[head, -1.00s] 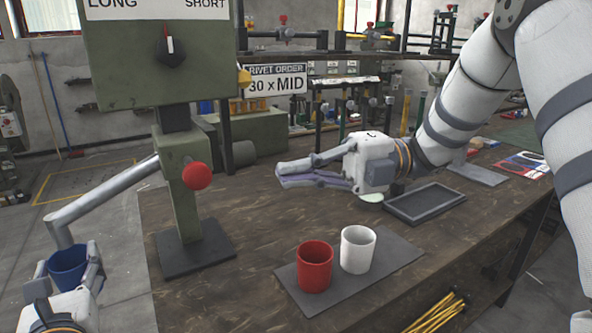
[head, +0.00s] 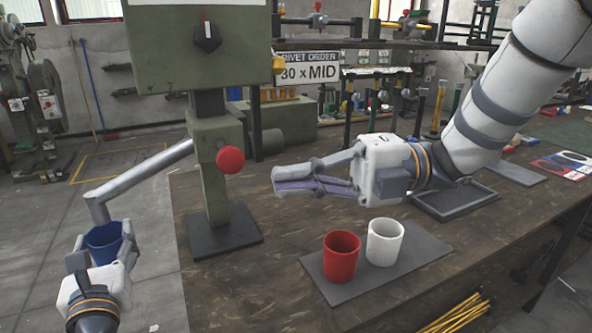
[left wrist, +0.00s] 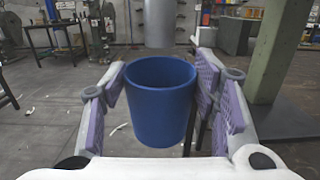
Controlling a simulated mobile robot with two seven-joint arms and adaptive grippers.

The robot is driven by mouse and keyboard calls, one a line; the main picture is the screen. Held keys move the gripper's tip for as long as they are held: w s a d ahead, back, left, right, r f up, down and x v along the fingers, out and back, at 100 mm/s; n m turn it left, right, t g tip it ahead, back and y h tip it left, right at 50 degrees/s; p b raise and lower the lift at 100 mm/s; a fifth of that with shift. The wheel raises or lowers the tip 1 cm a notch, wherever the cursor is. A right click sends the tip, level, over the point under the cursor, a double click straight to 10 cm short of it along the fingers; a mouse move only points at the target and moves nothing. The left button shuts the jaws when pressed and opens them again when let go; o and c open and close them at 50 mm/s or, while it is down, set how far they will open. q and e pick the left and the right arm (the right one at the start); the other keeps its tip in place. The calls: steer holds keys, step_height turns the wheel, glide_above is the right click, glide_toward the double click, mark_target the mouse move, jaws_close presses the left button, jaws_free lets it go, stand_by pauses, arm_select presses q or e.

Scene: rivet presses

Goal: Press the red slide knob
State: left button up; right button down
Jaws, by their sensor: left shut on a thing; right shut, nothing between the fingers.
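The red slide knob (head: 230,160) is a round red ball on the front of the green rivet press (head: 212,125), which stands on a dark base plate on the bench. My right gripper (head: 276,183) is shut and empty, pointing left, to the right of the knob and a little lower in the head view, apart from it. My left gripper (head: 98,247) is shut on a blue cup (head: 104,240) left of the bench. The cup also shows between the finger pads in the left wrist view (left wrist: 160,105), upright below the end of a grey metal tube.
A red cup (head: 342,258) and a white cup (head: 384,242) stand on a grey mat (head: 325,287) in front of my right gripper. A dark tray (head: 470,209) lies under my right arm.

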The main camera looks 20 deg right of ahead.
mark_target(223, 149)
steer(key=w+a, duration=0.3)
steer(key=w, duration=0.2)
steer(key=shift+a, duration=0.4)
